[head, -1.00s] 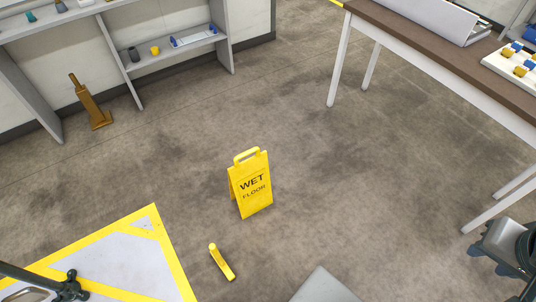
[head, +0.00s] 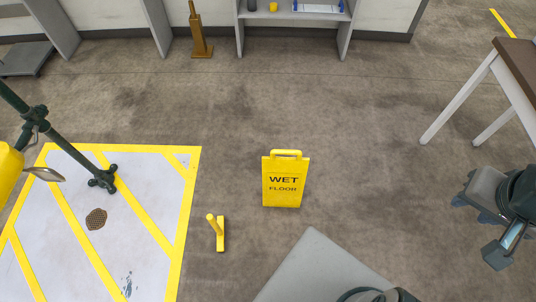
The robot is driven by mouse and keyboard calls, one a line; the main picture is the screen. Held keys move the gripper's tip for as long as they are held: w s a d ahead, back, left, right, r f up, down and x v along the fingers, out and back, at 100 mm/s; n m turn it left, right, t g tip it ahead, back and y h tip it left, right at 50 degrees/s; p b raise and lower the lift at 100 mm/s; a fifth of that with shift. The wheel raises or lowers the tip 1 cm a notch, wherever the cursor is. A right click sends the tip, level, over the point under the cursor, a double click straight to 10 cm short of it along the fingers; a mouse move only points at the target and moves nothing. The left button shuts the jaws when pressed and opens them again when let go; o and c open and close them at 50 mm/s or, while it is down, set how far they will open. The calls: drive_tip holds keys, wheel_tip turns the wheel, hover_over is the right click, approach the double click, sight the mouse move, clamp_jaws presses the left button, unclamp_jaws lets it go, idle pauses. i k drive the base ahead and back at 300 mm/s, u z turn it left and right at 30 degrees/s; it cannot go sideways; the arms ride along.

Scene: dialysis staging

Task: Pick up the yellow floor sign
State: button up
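The yellow floor sign (head: 285,180) stands upright on the bare floor near the middle of the head view. Its front reads "WET FLOOR" and faces me, and a loop handle (head: 286,153) tops it. My gripper (head: 482,222) seems to be the dark and grey part at the right edge, well apart from the sign. Nothing touches the sign.
A yellow-striped floor area (head: 192,190) and a dark pole stand (head: 75,150) lie further left. A brown table (head: 520,62) is at right. A brown upright object (head: 197,35) stands by the back shelves (head: 345,30).

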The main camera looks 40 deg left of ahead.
sight(284, 179)
drive_tip(key=u, duration=1.05)
drive_tip(key=i, duration=0.95)
drive_tip(key=u, duration=0.75)
